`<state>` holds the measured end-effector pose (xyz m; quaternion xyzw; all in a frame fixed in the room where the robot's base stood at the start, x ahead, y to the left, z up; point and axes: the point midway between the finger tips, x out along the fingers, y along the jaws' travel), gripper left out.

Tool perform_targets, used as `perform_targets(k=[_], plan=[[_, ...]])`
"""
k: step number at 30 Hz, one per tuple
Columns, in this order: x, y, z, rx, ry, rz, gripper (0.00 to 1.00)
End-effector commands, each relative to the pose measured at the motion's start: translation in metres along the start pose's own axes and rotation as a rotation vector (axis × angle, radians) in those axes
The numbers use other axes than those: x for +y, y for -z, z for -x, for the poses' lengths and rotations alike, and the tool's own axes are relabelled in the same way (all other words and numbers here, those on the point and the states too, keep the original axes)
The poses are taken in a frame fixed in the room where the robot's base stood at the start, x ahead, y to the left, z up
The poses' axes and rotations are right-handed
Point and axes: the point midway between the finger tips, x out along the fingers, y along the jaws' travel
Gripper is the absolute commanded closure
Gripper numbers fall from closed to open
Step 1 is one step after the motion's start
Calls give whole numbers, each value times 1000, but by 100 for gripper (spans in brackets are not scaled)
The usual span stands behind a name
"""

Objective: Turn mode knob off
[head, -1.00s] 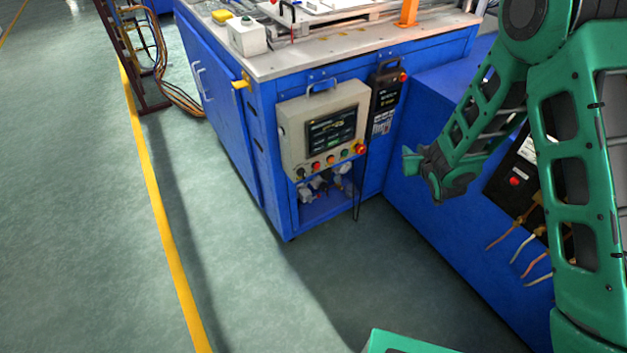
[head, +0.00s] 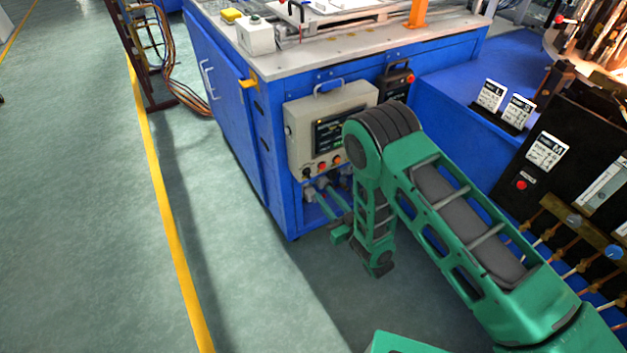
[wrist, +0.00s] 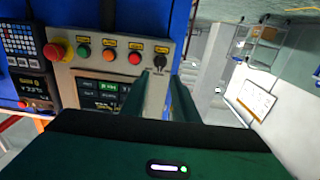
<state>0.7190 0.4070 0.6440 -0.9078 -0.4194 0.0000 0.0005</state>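The mode knob (wrist: 159,61) is a small black knob at the right end of the button row in the wrist view. In the head view it is the dark knob (head: 306,173) at the left end of the row on the grey control box (head: 296,126). My gripper (wrist: 160,82) has two green fingers set apart, with nothing seen between them. In the wrist view the knob appears just beyond the gap between the fingertips. I cannot tell whether they touch it. In the head view my gripper (head: 323,200) is below the box's front, pointing up toward the row.
A red emergency stop (wrist: 55,50) and green, orange and red buttons share the row with the knob. A black handheld unit (head: 396,82) hangs beside the box. Pipe fittings sit in the recess below. A blue cabinet (head: 228,110) carries the box; open floor lies left.

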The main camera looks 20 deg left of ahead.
Motion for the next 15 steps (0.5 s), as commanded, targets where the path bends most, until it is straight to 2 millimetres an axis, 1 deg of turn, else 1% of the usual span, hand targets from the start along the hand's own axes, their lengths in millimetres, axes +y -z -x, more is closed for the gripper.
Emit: perform_targets(k=[1,3,9,15], plan=[[0,1,-10,3,1,0,73],[0,1,-23,3,1,0,73],[0,1,-57,2,0,0,73],[0,1,-79,1,0,1,73]])
